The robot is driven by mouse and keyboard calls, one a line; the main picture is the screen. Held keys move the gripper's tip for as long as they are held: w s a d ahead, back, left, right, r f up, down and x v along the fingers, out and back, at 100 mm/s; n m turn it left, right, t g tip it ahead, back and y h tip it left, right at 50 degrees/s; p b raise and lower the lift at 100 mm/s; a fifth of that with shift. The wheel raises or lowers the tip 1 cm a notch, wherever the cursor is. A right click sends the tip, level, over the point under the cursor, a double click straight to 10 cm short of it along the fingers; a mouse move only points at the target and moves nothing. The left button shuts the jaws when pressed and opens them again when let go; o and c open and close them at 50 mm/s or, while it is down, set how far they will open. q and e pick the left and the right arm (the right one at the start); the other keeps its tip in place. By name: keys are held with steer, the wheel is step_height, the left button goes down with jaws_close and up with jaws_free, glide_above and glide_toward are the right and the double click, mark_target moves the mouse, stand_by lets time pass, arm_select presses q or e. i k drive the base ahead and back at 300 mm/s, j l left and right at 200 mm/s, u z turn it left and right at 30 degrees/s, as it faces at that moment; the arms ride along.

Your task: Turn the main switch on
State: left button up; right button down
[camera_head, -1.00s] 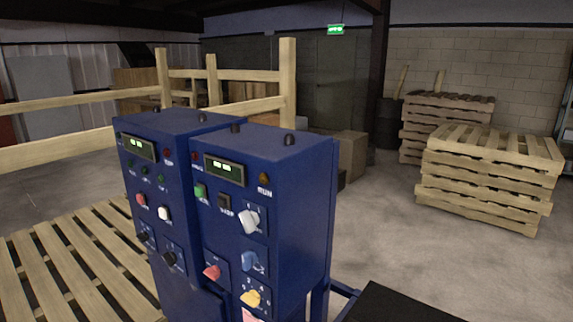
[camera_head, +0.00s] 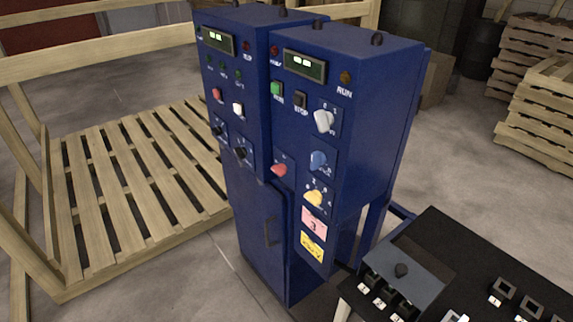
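A blue control cabinet (camera_head: 353,118) with two tall sections stands in the middle of the head view. Its right section carries a white rotary knob (camera_head: 323,121), a blue knob (camera_head: 318,160), a red knob (camera_head: 280,170) and a yellow knob (camera_head: 314,198). A green button (camera_head: 277,89) and a dark STOP button (camera_head: 300,100) sit under a lit display (camera_head: 305,66). The left section has its own display (camera_head: 218,40), buttons and two black knobs. I cannot tell which control is the main switch. Neither gripper is in view.
A wooden pallet (camera_head: 135,190) and railings fill the left. Stacked pallets (camera_head: 540,110) stand at the far right.

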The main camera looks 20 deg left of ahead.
mark_target(281, 170)
steer(key=j+z, duration=0.1)
steer(key=z, duration=0.55)
steer(key=j+z, duration=0.45)
steer(key=j, duration=0.25)
steer(key=j+z, duration=0.5)
steer(key=j, duration=0.25)
